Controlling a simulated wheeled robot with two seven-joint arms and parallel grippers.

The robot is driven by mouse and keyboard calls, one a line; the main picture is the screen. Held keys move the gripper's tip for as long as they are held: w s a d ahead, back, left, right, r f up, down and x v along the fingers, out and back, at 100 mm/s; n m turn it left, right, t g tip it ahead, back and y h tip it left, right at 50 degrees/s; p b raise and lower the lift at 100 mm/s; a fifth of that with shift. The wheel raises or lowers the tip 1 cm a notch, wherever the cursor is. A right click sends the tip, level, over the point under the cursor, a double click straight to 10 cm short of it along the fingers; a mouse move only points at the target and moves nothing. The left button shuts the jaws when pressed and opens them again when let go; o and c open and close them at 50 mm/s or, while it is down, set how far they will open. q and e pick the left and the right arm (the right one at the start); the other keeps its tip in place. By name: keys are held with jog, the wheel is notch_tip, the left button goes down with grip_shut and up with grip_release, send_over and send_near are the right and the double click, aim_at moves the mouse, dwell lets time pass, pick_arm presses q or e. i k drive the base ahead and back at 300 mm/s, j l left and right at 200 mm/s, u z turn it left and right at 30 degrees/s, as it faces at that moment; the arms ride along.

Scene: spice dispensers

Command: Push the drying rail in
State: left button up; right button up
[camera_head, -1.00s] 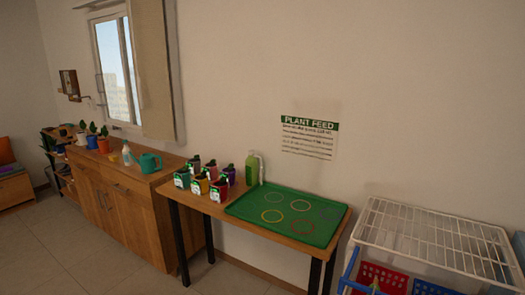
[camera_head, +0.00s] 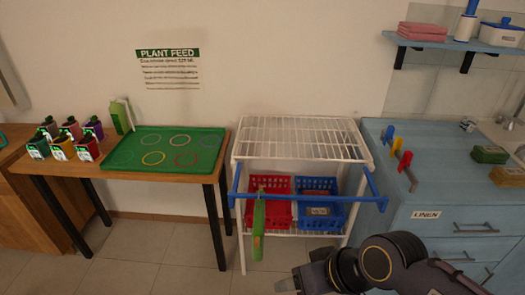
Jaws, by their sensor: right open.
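The blue drying rail (camera_head: 345,199) juts out from the front of a white wire rack (camera_head: 300,137), below its top shelf, in the head view. Its two side arms reach forward to a front bar. A green cloth (camera_head: 259,225) hangs at the bar's left part. My right gripper (camera_head: 288,286) is at the bottom of the view, open, below and in front of the rail and apart from it. Its fingertips are small and dark there. My left gripper is not in view.
Red (camera_head: 278,212) and blue baskets (camera_head: 319,212) sit on the rack's lower shelf, behind the rail. A blue cabinet (camera_head: 440,195) stands close on the right. A wooden table (camera_head: 205,180) with a green tray (camera_head: 122,160) stands left. The floor before the rack is free.

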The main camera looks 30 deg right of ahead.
aim_at(382, 202)
jog(key=z, duration=1.35)
